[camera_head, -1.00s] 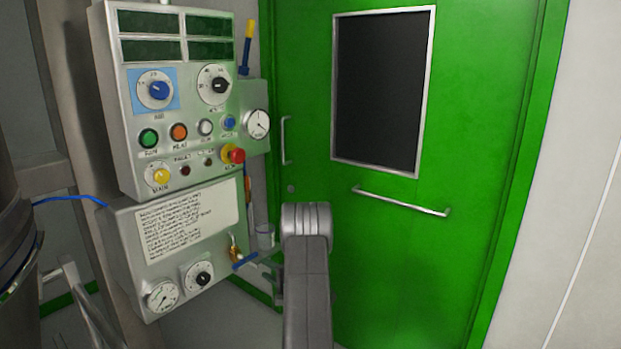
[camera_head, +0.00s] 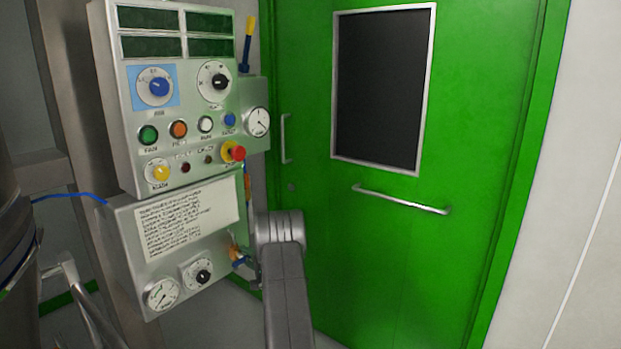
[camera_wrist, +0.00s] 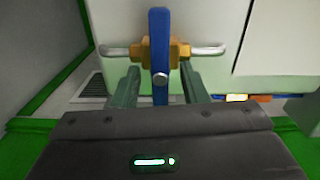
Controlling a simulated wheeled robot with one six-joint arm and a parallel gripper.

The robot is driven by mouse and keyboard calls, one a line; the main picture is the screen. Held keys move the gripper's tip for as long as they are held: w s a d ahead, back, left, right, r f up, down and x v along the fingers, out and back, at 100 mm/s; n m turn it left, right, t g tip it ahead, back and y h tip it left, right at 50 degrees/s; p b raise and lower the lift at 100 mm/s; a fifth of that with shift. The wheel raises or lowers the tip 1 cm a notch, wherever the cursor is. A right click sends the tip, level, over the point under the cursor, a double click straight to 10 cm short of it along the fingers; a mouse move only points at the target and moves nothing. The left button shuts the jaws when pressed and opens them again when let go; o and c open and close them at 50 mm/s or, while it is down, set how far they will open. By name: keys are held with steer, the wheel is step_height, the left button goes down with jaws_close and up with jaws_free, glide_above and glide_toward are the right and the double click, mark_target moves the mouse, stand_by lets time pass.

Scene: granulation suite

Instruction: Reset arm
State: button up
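My gripper (camera_wrist: 160,72) is open in the wrist view. Its two fingers stand left and right of an upright blue lever (camera_wrist: 159,45), with a gap on each side. The lever sits on a brass valve body (camera_wrist: 180,52) on a pale horizontal pipe (camera_wrist: 207,49). In the head view my arm reaches beside the lower part of the control panel (camera_head: 120,235). The fingers are mostly hidden there behind my arm, close to the valve (camera_head: 236,254).
An upper control box (camera_head: 120,75) carries displays, knobs, buttons and a red stop button (camera_head: 238,153). A round gauge (camera_head: 257,121) is beside it. A closed green door (camera_head: 375,260) with a handle bar (camera_head: 400,200) stands behind my arm. A blue cable (camera_head: 70,197) runs at left.

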steer(key=n+b, duration=0.1)
steer(key=n, duration=0.1)
steer(key=n+b, duration=0.1)
steer(key=n, duration=0.2)
steer(key=shift+s+r+b, duration=0.1)
steer(key=shift+r+b, duration=0.1)
steer(key=shift+b, duration=0.15)
steer(key=shift+r+n, duration=0.1)
steer(key=shift+n, duration=0.4)
